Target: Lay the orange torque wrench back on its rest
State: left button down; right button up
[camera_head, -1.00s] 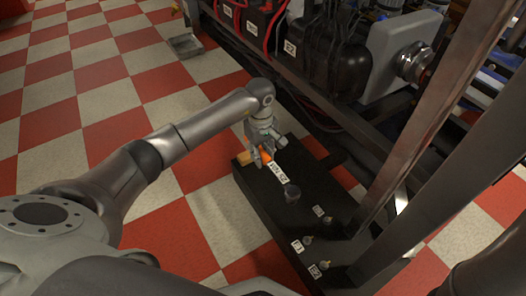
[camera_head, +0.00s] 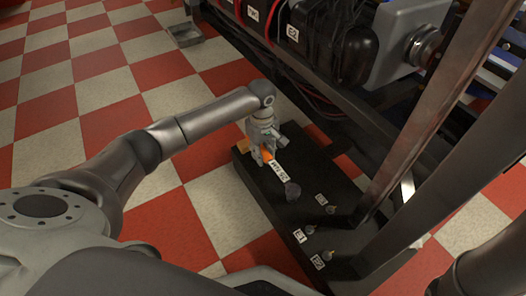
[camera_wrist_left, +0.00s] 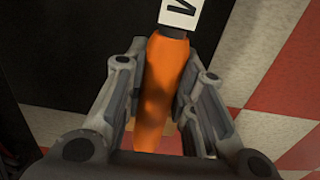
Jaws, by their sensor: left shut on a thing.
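The torque wrench has an orange handle (camera_head: 267,155), a white label reading 25 NM and a dark round head (camera_head: 292,190). My left gripper (camera_head: 262,158) is shut on the handle, over the far end of a low black stand (camera_head: 262,180). In the left wrist view the orange handle (camera_wrist_left: 158,90) lies between both fingers, label at the top. A tan block (camera_head: 243,146) shows beside the gripper at the stand's far edge; it may be part of the rest. I cannot tell whether the wrench touches the stand. My right gripper is out of view.
Several small knobs with white tags (camera_head: 310,230) stand on the stand's near part. A dark metal frame (camera_head: 410,130) with slanting posts rises close to its right. Red and white checkered floor (camera_head: 90,100) is open to the left.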

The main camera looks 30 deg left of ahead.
pick_arm(q)
jog(key=shift+f, duration=0.1)
dwell(0.3)
jog(key=shift+f, duration=0.25)
jog(key=c, duration=1.1)
grip_release()
jog(key=r, duration=1.1)
jog(key=shift+w+a+r, duration=0.1)
jog(key=shift+a+r, duration=0.1)
jog(key=shift+r, duration=0.3)
